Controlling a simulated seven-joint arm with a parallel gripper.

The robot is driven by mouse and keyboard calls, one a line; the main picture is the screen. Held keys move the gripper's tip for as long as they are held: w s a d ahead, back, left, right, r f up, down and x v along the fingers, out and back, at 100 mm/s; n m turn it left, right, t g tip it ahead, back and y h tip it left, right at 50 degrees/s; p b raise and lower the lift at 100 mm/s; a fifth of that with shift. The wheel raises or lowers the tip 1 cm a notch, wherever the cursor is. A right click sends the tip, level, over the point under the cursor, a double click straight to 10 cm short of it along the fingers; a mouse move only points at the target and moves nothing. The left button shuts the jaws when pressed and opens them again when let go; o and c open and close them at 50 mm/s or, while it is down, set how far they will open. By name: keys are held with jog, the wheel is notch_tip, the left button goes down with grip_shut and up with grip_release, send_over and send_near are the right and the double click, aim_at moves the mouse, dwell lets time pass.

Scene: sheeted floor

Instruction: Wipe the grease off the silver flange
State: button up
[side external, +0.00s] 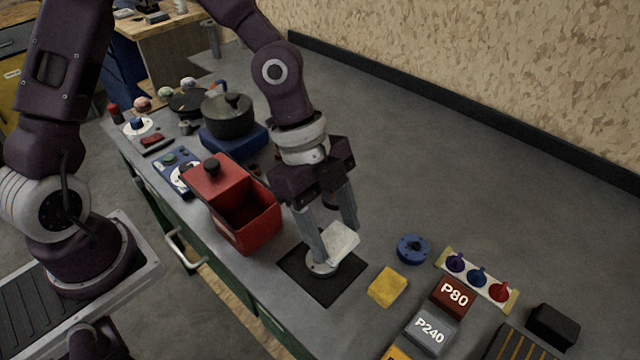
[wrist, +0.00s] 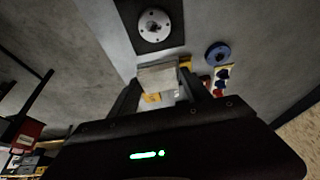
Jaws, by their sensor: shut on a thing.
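My gripper (side external: 336,240) is shut on a whitish pad (side external: 343,245), which also shows between the fingers in the wrist view (wrist: 158,76). The silver flange (side external: 318,269) lies on a black square mat (side external: 342,291). In the side view, the pad and a finger hide part of the flange. In the wrist view the flange (wrist: 154,25) shows whole, beyond the pad and apart from it in the picture. It has a dark centre and small dark marks; I cannot tell holes from grease. I cannot tell the pad's height above the flange.
A yellow sponge-like block (side external: 388,287) and a blue flange (side external: 413,249) lie right of the mat. An open red box (side external: 245,215) stands to its left. Blocks marked P80 (side external: 453,296) and P240 (side external: 430,331), and a tray of small coloured funnels (side external: 478,279), are farther right.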

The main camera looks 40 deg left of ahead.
aim_at(327, 266)
jog(key=shift+f, duration=3.5)
jog(key=shift+a+f, duration=0.5)
jog(key=shift+a, duration=0.05)
jog(key=shift+c, duration=0.5)
jog(key=shift+a, duration=2.25)
jog(key=shift+d+f, duration=0.1)
jog(key=shift+d, duration=2.65)
jog(key=shift+d+r, duration=0.15)
jog(key=shift+r, duration=4)
